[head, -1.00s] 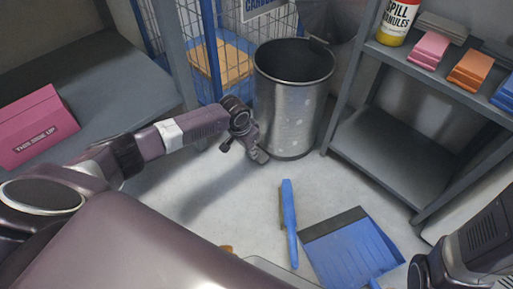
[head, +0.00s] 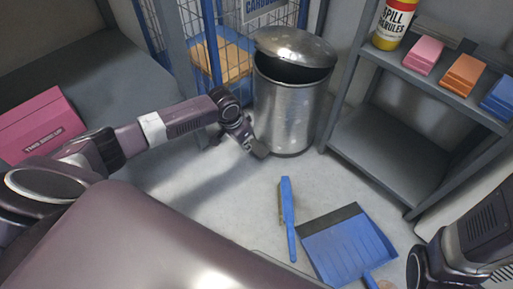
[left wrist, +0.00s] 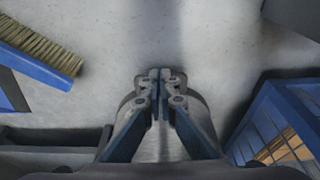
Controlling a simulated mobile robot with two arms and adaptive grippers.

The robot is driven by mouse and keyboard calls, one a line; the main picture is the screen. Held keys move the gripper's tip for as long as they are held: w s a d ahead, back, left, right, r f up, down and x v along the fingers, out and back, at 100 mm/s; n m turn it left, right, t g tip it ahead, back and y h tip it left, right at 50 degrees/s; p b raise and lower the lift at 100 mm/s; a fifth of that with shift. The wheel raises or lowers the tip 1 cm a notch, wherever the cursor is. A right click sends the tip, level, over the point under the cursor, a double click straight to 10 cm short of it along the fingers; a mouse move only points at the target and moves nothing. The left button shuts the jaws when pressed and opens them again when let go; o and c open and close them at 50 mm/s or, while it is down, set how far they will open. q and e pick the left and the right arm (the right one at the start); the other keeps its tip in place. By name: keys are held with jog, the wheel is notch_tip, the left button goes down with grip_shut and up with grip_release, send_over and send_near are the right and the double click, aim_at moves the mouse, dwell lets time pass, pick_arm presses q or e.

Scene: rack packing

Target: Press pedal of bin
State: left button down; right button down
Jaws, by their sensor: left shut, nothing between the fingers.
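The bin (head: 285,115) is a silver metal cylinder standing on the floor. Its domed lid (head: 295,46) is partly lowered, with a dark gap beneath its front edge. My left gripper (head: 260,152) is shut and empty, low at the bin's front-left foot. The pedal cannot be made out; the gripper covers that area. In the left wrist view the left fingers (left wrist: 160,74) are together over the floor. I cannot tell whether they touch the pedal. My right gripper is not in view; only part of my right arm shows at the lower right.
A blue brush (head: 287,215) and blue dustpan (head: 345,245) lie on the floor in front. A grey shelf rack (head: 385,150) stands right of the bin. A blue wire cage (head: 215,60) is behind left. A pink box (head: 40,122) rests on the left shelf.

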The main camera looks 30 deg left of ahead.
pick_arm(q)
jog(key=v, duration=0.7)
dwell(0.3)
